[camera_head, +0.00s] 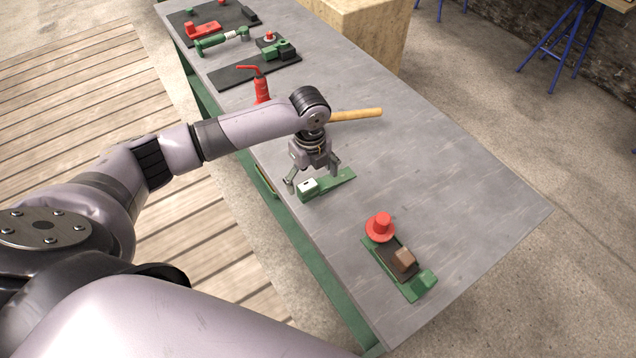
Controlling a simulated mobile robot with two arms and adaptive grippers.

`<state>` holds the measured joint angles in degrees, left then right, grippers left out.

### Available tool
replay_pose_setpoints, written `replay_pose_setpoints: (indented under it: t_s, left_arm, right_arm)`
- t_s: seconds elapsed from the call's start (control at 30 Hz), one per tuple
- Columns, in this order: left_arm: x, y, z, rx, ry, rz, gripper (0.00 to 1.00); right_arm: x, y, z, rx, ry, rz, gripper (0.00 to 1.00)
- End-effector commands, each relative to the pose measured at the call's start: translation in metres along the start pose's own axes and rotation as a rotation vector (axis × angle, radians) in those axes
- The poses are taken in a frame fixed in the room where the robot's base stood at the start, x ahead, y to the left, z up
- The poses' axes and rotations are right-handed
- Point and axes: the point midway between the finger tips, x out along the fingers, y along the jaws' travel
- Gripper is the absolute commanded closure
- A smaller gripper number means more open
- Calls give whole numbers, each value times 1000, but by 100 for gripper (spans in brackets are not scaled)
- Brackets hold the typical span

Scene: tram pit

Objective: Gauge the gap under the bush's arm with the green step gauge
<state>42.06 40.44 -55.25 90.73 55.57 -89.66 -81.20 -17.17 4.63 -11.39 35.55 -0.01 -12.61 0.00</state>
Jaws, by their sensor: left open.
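A flat green piece with a raised block at its left end, white on top, lies on the grey bench; it looks like the green step gauge (338,184). My left gripper (313,176) is open just above it, pointing down, one finger at each side of its block end. I cannot tell whether the fingers touch it. Nearer the front, a red flanged, hat-shaped part (380,228) stands at one end of a dark and green base (388,268) with a brown block (403,259). I cannot tell which part is the bush's arm. My right gripper is out of view.
Dark mats (235,76) with red and green parts fill the far end. The bench (460,190) is bare at right.

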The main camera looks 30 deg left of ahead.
Motion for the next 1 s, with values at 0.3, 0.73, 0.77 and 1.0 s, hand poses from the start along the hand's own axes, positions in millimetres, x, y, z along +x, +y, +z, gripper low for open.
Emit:
replay_pose_setpoints:
  t_s: [0.3,0.73,0.77,1.0]
  left_arm:
    - [32,-1,1,0,0,-1,15]
    - [32,-1,1,0,-1,-1,31]
    - [32,-1,1,0,-1,-1,33]
    - [32,-1,1,0,-1,-1,49]
  right_arm:
    - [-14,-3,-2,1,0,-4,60]
    - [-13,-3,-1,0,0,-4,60]
    - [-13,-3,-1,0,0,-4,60]
    - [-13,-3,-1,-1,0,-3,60]
